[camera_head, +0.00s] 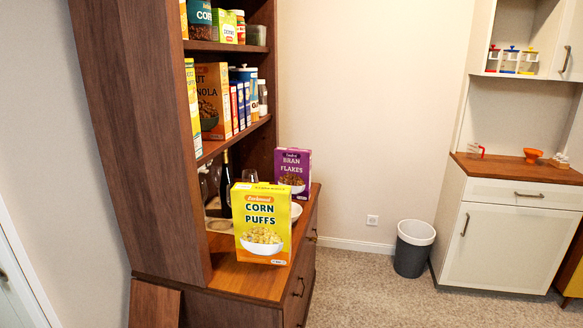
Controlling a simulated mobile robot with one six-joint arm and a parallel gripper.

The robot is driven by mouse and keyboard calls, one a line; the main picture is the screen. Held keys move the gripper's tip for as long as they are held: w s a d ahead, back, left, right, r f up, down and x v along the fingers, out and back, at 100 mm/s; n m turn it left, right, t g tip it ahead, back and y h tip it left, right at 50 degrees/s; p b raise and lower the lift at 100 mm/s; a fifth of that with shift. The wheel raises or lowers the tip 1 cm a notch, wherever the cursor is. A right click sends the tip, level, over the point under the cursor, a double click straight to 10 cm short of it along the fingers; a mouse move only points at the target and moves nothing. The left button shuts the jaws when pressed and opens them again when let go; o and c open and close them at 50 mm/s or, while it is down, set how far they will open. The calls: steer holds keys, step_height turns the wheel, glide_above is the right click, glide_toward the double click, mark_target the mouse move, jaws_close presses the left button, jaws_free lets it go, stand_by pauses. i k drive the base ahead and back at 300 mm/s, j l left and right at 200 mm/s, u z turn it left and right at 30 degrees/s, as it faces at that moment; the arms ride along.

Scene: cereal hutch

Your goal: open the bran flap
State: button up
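A purple bran flakes box (293,172) stands upright toward the far end of the wooden hutch counter (250,279). Its front, with a bowl picture, faces me. Its top edge looks flat, but the box is too small in view to tell whether its flap is open or shut. A yellow corn puffs box (262,224) stands nearer on the same counter, to the left of and in front of the bran box. My gripper is not in view.
Bottles, glasses and a white bowl (296,211) stand on the counter near the boxes. Shelves above hold several packages. A bin (413,248) stands by the back wall, with a white cabinet (508,238) at the right. The carpet (375,295) between hutch and cabinet is clear.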

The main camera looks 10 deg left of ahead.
mark_target(293, 169)
steer(key=i+u, duration=0.1)
steer(key=i, duration=2.85)
steer(key=i+u, duration=0.15)
steer(key=i, duration=1.35)
steer(key=i+u, duration=0.1)
steer(key=u, duration=0.35)
steer(key=i+l+u, duration=0.1)
steer(key=u, duration=0.3)
steer(key=i+l+u, duration=0.1)
steer(key=u, duration=0.35)
steer(key=i+l+u, duration=0.1)
steer(key=u, duration=0.35)
steer(key=l+u, duration=0.2)
steer(key=u, duration=0.2)
steer(key=i+l+u, duration=0.1)
steer(key=u, duration=0.35)
steer(key=l+u, duration=0.3)
steer(key=u, duration=0.85)
steer(key=k+j, duration=0.2)
steer(key=j, duration=0.2)
steer(key=k+j+u, duration=0.15)
steer(key=j, duration=0.2)
steer(key=i+l, duration=0.35)
steer(key=l, duration=0.15)
